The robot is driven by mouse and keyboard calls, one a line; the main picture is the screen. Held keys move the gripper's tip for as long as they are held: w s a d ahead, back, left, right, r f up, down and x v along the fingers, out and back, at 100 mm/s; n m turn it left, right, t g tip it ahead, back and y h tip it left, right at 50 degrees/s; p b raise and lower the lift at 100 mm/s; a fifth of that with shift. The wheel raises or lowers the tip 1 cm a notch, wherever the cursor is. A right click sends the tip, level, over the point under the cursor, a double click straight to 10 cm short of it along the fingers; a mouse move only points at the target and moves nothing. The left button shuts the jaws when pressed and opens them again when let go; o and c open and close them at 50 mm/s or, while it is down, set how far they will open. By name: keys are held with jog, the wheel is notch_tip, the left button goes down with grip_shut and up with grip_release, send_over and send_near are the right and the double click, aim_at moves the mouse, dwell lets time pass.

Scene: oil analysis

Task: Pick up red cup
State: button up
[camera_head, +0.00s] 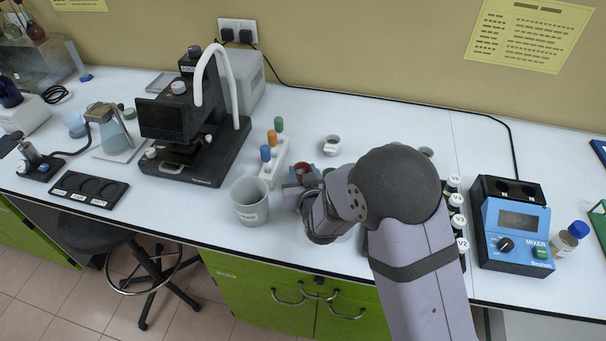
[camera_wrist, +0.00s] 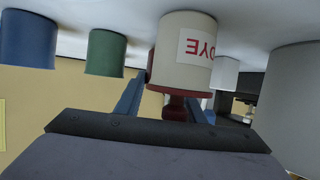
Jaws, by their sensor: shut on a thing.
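The red cup (camera_wrist: 184,52) shows in the wrist view as a white container with a "DYE" label and a red rim and knob. That view is upside down, with the white table at the top. My gripper (camera_wrist: 172,98) has its blue fingers on both sides of the red part, shut on it. The cup appears to be at the table surface; I cannot tell whether it is lifted. In the head view only its dark red top (camera_head: 303,168) shows, between my fingers and partly hidden by my wrist.
A grey beaker (camera_head: 249,203) stands close to the left of my gripper. A rack with blue, orange and green knobs (camera_head: 271,157) is behind it. A small white cup (camera_head: 332,145) is further back. Green (camera_wrist: 105,53) and blue (camera_wrist: 27,38) cylinders stand near the cup. A mixer (camera_head: 511,225) is at right.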

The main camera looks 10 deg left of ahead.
notch_tip(320, 180, up, 10)
jog(key=shift+b, duration=0.45)
jog(key=s+d+m+h+b, duration=0.6)
jog(key=s+d+m+h, duration=0.25)
jog(key=s+d, duration=0.35)
jog(key=shift+h, duration=0.45)
jog(key=shift+s+a+f+b, duration=0.15)
jog(key=shift+a+f+b, duration=0.1)
jog(key=shift+f, duration=1.35)
jog(key=shift+s+a+f+b, duration=0.1)
jog(key=shift+a+f+b, duration=0.1)
jog(key=shift+f, duration=1.45)
jog(key=shift+s+a+f+b, duration=0.15)
jog(key=shift+a+f+b, duration=0.1)
jog(key=shift+f, duration=1.35)
